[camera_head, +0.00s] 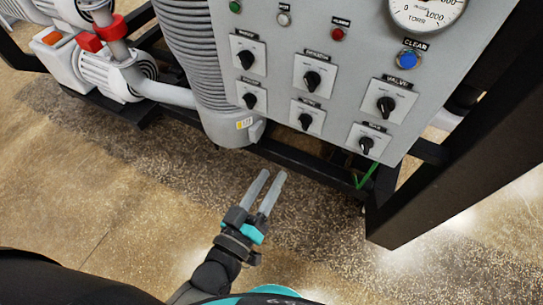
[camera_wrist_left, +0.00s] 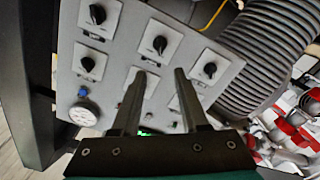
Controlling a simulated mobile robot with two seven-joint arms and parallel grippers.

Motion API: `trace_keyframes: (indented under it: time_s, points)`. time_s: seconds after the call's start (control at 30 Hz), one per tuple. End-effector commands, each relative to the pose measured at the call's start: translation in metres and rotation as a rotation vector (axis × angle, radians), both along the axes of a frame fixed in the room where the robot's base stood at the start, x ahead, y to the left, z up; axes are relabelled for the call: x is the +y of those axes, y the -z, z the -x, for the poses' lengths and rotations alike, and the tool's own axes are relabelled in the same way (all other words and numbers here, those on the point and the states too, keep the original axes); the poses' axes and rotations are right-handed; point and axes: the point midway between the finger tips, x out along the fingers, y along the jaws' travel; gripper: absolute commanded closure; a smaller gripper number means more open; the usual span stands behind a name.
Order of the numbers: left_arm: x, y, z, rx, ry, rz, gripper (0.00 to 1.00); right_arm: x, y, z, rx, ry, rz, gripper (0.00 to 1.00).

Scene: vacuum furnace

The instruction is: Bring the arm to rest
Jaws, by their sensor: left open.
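My left gripper (camera_head: 266,190) is open and empty in the head view, its two grey fingers apart and pointing toward the furnace frame over the floor. In the left wrist view its fingers (camera_wrist_left: 160,100) stand apart in front of the control panel (camera_wrist_left: 72,55), with nothing between them that it holds. The grey control panel (camera_head: 275,100) is at the upper middle of the head view, with several black rotary knobs and a blue button (camera_head: 407,60). The fingers appear clear of the panel. My right gripper is not in view.
A black frame bar (camera_head: 400,215) and post stand at the right. A ribbed grey cylinder (camera_head: 190,50) is left of the panel, with a white pump (camera_head: 105,78) and red fittings farther left. A pressure gauge (camera_head: 425,8) sits at top right. Open speckled floor (camera_head: 90,195) lies at lower left.

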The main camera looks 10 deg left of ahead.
Motion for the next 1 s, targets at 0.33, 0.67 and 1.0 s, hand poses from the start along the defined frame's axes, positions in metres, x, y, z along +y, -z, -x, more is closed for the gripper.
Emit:
trace_keyframes:
  time_s: [0.33,0.67,1.0]
  points:
    - [0.001,0.023,0.0,0.034,0.005,-0.034,0.56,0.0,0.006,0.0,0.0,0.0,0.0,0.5]
    - [0.035,0.241,0.039,0.418,0.07,-0.367,0.56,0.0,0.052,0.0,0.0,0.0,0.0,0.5]
    - [0.1,0.441,0.164,0.938,0.192,-0.676,0.56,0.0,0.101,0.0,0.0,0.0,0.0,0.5]
